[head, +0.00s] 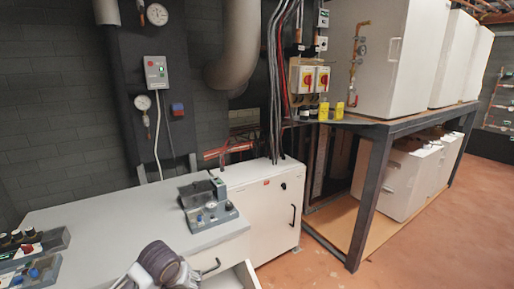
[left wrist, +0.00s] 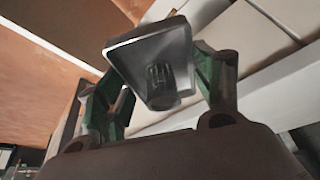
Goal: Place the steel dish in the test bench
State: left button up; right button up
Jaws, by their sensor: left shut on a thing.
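The steel dish (left wrist: 150,48) is a grey metal square-rimmed piece in the left wrist view, tilted. My left gripper (left wrist: 158,85) is shut on it, with a green-and-grey finger at each side. In the head view part of my left arm shows at the bottom edge; the dish cannot be made out there. A small dark grey device with gauges and knobs (head: 209,207), which looks like the test bench, stands on the white worktop (head: 110,215). My arm is in front of it and lower in the picture, apart from it. My right gripper is not in view.
An open drawer (head: 240,277) juts out below the worktop. Control boxes (head: 32,250) stand at the worktop's left end. A white cabinet (head: 265,205) adjoins on the right, beside a metal rack (head: 372,185) with white units. The middle of the worktop is clear.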

pick_arm(q)
jog(key=shift+s+d+f, duration=0.25)
jog(key=shift+s+f, duration=0.2)
jog(key=shift+s+d+f, duration=0.2)
jog(key=shift+s+f, duration=0.2)
jog(key=shift+f, duration=0.05)
jog(key=shift+s+f, duration=0.3)
jog(key=shift+f, duration=0.1)
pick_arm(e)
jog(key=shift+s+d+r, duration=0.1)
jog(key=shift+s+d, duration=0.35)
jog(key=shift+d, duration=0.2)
pick_arm(q)
jog(key=shift+s+f, duration=0.1)
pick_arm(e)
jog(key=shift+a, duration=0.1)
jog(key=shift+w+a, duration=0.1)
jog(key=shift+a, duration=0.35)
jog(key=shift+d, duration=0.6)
pick_arm(q)
jog(key=shift+a, duration=0.1)
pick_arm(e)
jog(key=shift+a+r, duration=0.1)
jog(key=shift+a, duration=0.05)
